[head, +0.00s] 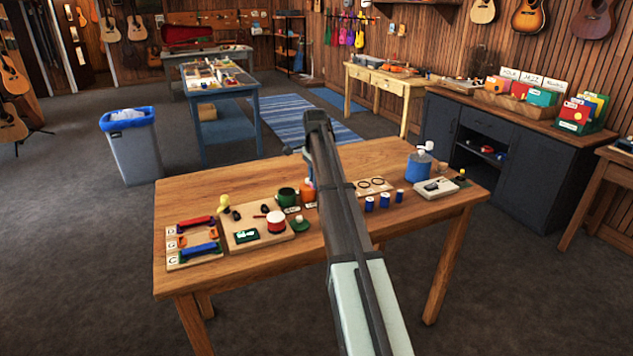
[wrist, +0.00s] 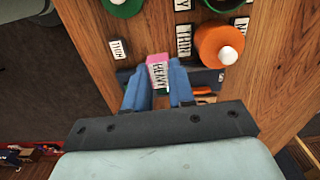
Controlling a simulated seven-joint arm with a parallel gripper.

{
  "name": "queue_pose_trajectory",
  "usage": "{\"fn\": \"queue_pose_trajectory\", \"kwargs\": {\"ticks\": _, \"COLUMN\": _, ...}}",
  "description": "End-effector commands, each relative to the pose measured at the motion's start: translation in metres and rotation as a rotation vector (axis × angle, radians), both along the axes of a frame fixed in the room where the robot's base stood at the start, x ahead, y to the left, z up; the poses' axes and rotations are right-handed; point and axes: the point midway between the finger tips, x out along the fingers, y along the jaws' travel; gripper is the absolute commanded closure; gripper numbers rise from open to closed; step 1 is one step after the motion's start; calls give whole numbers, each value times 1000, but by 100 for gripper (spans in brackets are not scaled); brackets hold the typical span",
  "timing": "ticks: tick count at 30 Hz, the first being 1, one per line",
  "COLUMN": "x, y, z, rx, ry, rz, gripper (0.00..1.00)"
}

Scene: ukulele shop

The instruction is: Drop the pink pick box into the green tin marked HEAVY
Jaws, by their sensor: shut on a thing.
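My gripper (wrist: 160,78), with blue fingers, is shut on the pink pick box (wrist: 158,63) in the wrist view. A white label on the box's face appears to read HEAVY. The box is held over the wooden table near its edge. In the head view a green tin (head: 287,197) stands on the table, left of my arm, beside an orange tin (head: 308,193). The orange tin also shows in the wrist view (wrist: 212,50). Two green round things are cut off at the wrist view's top.
The wooden table (head: 403,220) also holds a wooden board (head: 243,240) with a red-and-white drum-like item, a string rack (head: 194,256), several blue cylinders and a blue pot (head: 418,168). White label cards (wrist: 184,40) lie beside the tins. The table's front strip is bare.

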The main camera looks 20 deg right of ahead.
Motion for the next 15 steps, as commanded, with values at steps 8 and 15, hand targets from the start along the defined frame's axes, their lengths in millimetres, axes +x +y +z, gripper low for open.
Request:
{"fn": "queue_pose_trajectory", "kwargs": {"ticks": 8, "x": 51, "y": 23, "z": 29, "rx": 0, "ry": -1, "rz": 2, "gripper": 100}}
{"fn": "queue_pose_trajectory", "kwargs": {"ticks": 15, "x": 91, "y": 49, "z": 54, "rx": 0, "ry": 0, "rz": 1, "gripper": 100}}
